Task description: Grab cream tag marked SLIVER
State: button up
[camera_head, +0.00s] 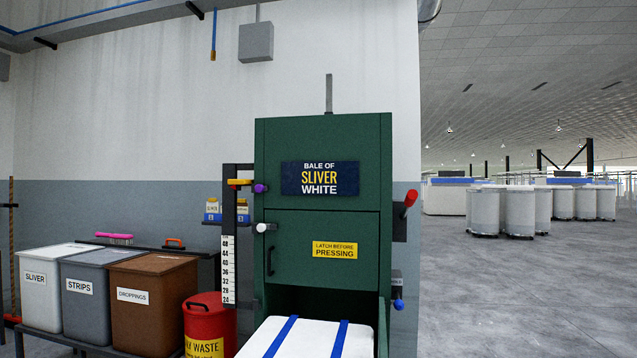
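Two small cream tags stand on a little bracket by the green press: a left tag (212,206) and a right tag (242,208). Each has a blue lower part, and their print is too small to read, so I cannot tell which one is marked SLIVER. My gripper is not in view.
The green press (318,228) holds a white bale (308,338) with blue straps. White, grey and brown bins (150,305) stand on a low bench at left. A red waste can (209,320) stands beside the press. Open floor (520,290) lies to the right, with pale drums far back.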

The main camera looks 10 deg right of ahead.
aim_at(212, 204)
jog(key=i+j+z, duration=0.1)
jog(key=i+j, duration=1.95)
jog(key=j, duration=0.1)
